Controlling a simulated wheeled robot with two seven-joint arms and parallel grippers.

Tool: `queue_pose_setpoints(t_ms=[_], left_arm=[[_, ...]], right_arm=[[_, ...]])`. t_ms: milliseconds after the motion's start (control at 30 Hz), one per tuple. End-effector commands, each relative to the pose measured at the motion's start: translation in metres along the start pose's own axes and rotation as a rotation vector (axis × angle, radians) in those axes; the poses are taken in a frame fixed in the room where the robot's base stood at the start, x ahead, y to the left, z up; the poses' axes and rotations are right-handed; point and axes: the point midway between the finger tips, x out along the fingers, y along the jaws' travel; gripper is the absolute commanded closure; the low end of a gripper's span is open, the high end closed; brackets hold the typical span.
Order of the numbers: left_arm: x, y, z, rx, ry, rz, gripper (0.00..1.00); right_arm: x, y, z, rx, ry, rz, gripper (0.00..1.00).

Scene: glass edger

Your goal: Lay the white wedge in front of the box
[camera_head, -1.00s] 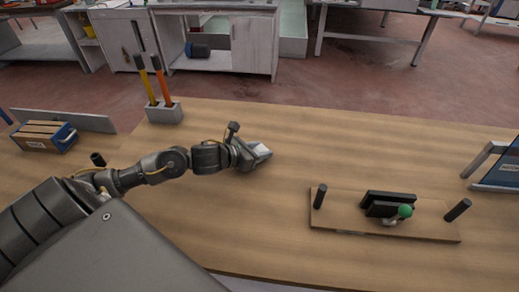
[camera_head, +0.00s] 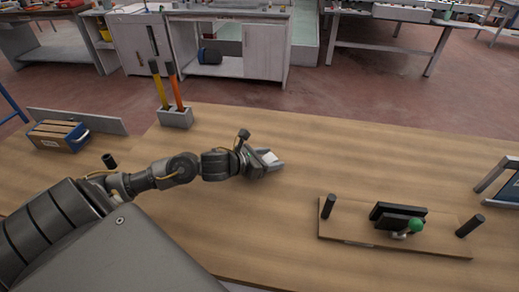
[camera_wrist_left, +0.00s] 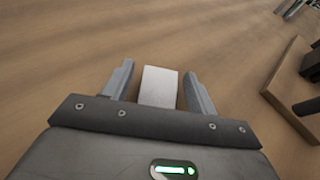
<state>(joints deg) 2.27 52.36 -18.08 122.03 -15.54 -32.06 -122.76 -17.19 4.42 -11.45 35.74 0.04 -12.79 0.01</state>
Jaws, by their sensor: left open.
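The white wedge (camera_wrist_left: 158,87) is between the two fingers of my left gripper (camera_wrist_left: 158,88) in the left wrist view, with narrow gaps on both sides. In the head view, my left gripper (camera_head: 271,159) is open low over the middle of the table, and part of the white wedge (camera_head: 269,156) shows at its tips. Whether the wedge rests on the table is hard to tell. My right gripper is in neither view.
A grey block (camera_head: 176,118) holds yellow and orange handled tools behind my left arm. A grey strip (camera_head: 80,120) stands behind the box. The table's back middle is clear.

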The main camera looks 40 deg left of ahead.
Motion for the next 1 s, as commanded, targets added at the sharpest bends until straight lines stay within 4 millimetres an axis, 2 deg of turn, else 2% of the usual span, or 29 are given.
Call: queue_pose_setpoints(t_ms=[167,333,533,700,1000], left_arm=[[-0.024,0.001,-0.003,0.004,0.004,0.000,0.42],[-0.060,-0.001,-0.004,0.006,0.007,-0.002,0.42],[-0.089,-0.001,-0.002,0.003,0.005,-0.002,0.42],[-0.105,0.001,-0.001,-0.002,0.005,0.001,0.42],[-0.119,0.000,0.001,-0.001,0.002,0.000,0.42]], right_arm=[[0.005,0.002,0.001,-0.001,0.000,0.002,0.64],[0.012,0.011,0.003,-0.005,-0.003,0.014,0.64],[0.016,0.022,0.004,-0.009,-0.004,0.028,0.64],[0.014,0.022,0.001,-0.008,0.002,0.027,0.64],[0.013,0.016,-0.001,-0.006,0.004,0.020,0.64]])
